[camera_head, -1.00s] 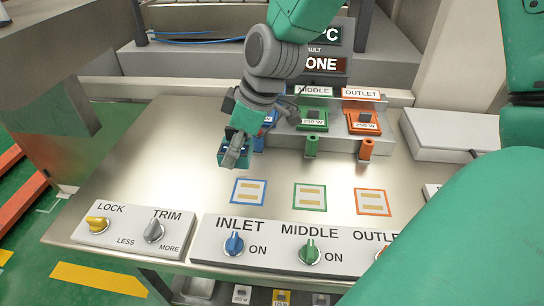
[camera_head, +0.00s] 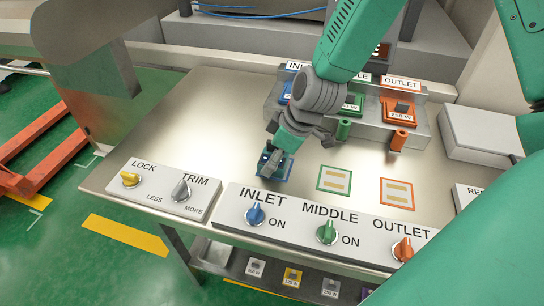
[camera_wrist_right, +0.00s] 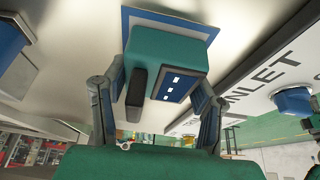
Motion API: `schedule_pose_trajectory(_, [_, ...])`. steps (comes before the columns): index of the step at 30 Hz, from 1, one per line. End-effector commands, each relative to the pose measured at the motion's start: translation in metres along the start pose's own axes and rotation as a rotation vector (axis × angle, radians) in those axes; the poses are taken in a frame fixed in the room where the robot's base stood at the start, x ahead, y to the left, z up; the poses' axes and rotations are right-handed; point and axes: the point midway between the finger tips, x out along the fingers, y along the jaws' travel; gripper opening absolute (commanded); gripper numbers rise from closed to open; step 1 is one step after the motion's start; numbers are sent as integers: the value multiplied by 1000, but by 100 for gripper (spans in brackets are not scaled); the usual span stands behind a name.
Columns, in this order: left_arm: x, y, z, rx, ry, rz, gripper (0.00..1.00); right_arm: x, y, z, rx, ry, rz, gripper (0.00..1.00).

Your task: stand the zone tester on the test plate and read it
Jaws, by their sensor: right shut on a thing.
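My right gripper (camera_head: 274,158) is shut on the zone tester, a teal block with a small dark blue display. In the right wrist view the tester (camera_wrist_right: 160,58) sits between the two fingers (camera_wrist_right: 158,105), its display (camera_wrist_right: 176,83) showing a few white marks too small to read. The blue-framed INLET test plate (camera_head: 286,175) is mostly hidden under the tester and gripper; its blue border (camera_wrist_right: 170,22) shows behind the tester. I cannot tell whether the tester touches it. The green-framed plate (camera_head: 334,180) and orange-framed plate (camera_head: 397,193) are bare. My left gripper is out of view.
INLET (camera_head: 255,214), MIDDLE (camera_head: 327,232) and OUTLET (camera_head: 402,249) knobs line the front panel. The LOCK and TRIM panel (camera_head: 160,192) is to its left. Blue, green and orange heater units (camera_head: 402,108) stand behind. A grey box (camera_head: 480,137) is at right.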

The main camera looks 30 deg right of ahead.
Motion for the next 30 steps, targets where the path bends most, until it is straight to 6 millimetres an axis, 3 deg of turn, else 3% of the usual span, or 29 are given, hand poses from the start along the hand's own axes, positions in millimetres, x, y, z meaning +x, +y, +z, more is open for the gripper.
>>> schedule_pose_trajectory(8, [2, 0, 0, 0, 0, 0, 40, 1, 0, 1, 1, 1, 1, 19])
schedule_pose_trajectory(9, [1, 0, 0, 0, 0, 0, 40, 1, 0, 1, 1, 1, 1, 63])
schedule_pose_trajectory(10, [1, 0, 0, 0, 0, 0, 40, 1, 0, 1, 1, 1, 1, 73])
schedule_pose_trajectory(22, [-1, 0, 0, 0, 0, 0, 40, -4, 0, -2, -1, 1, 2, 73])
schedule_pose_trajectory(26, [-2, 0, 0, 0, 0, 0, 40, -22, 1, -2, -2, 4, 3, 73])
schedule_pose_trajectory(30, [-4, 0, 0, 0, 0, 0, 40, -52, 1, -2, -2, 5, 5, 73])
